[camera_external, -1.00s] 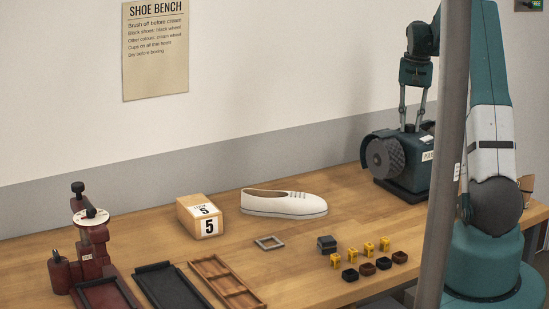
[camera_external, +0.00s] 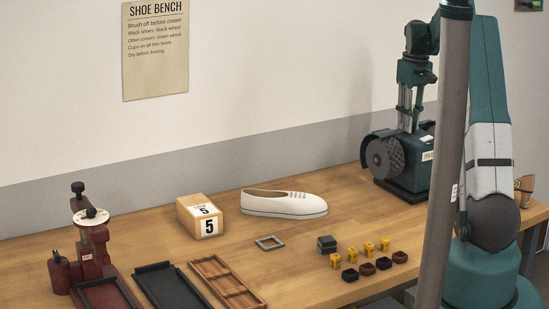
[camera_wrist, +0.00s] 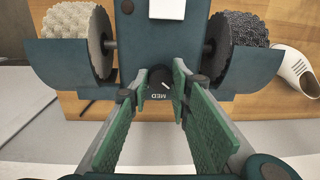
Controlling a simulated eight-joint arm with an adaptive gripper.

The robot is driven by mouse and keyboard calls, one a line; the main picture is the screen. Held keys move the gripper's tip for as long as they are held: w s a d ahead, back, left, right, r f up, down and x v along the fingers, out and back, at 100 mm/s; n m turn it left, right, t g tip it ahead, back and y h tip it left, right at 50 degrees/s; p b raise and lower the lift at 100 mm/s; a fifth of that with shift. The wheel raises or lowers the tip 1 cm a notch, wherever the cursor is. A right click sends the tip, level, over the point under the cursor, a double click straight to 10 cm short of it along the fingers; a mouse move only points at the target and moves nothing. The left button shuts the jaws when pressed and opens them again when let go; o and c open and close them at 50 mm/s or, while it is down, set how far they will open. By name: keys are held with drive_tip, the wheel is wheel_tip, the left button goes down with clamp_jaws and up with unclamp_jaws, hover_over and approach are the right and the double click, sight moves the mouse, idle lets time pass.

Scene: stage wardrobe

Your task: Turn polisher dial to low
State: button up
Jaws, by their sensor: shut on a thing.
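The polisher (camera_external: 404,165) is a dark teal machine at the back right of the bench, with a dark wheel facing out. In the wrist view the polisher body (camera_wrist: 190,55) sits between a pale wheel (camera_wrist: 80,38) and a dark bristly wheel (camera_wrist: 238,42). Its black dial (camera_wrist: 160,76) has a white pointer mark, slanted, and the upside-down word MED shows just below. My gripper (camera_wrist: 161,80) is shut on the dial, one green-padded finger on each side. In the external view my gripper (camera_external: 408,128) points down at the polisher's top. No low mark is readable.
A white shoe (camera_external: 284,203), a box marked 5 (camera_external: 201,216), small yellow and dark blocks, and trays (camera_external: 228,282) lie on the bench. A red device (camera_external: 91,246) stands at the left. A grey post (camera_external: 449,150) crosses in front of my arm.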

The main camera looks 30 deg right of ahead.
drive_tip(key=shift+n, duration=0.3)
drive_tip(key=o, duration=0.9)
drive_tip(key=shift+r, duration=0.2)
drive_tip(key=r, duration=1.1)
drive_tip(key=shift+d+r, duration=0.35)
